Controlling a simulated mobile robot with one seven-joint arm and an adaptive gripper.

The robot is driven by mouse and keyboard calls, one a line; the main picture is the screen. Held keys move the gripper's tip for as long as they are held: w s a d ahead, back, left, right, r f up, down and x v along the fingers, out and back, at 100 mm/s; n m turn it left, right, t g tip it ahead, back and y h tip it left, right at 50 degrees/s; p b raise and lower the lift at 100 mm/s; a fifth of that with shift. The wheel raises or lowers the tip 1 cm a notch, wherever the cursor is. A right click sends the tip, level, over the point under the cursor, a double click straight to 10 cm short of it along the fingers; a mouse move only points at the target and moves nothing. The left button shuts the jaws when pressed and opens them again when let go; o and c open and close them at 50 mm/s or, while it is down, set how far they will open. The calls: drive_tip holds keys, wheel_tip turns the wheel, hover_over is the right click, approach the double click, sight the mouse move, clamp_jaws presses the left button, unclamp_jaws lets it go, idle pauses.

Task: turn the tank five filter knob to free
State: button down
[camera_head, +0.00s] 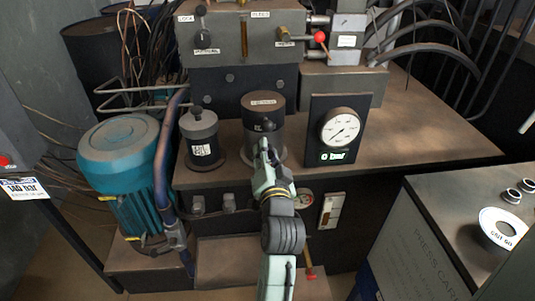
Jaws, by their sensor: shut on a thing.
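A dark upright cylinder (262,103) with a brown top and a small label stands on the bench, left of the pressure gauge. A small dark knob (267,125) shows on its front; I take it for the filter knob. My gripper (265,145) reaches up from below to the cylinder's front, its fingers shut at the knob. The fingers hide part of the knob and the cylinder's lower front. The label is too small to read, and I cannot tell which way the knob points.
A grey canister (200,136) with a white label stands close left. A gauge panel (339,131) stands close right. Above are a valve block (228,42) and a red-tipped lever (319,38). A teal motor (119,151) is at the left. The bench's right part is clear.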

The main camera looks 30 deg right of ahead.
sight(265, 111)
drive_tip(key=n+b, duration=0.1)
drive_tip(key=n, duration=0.3)
drive_tip(key=shift+n, duration=0.3)
drive_tip(key=n+b, duration=0.1)
drive_tip(key=n, duration=0.4)
drive_tip(key=shift+r, duration=0.1)
drive_tip(key=shift+b, duration=0.3)
drive_tip(key=c, duration=1.2)
unclamp_jaws()
drive_tip(key=shift+c, duration=0.2)
wheel_tip(265, 111, up, 10)
drive_tip(key=shift+f, duration=0.1)
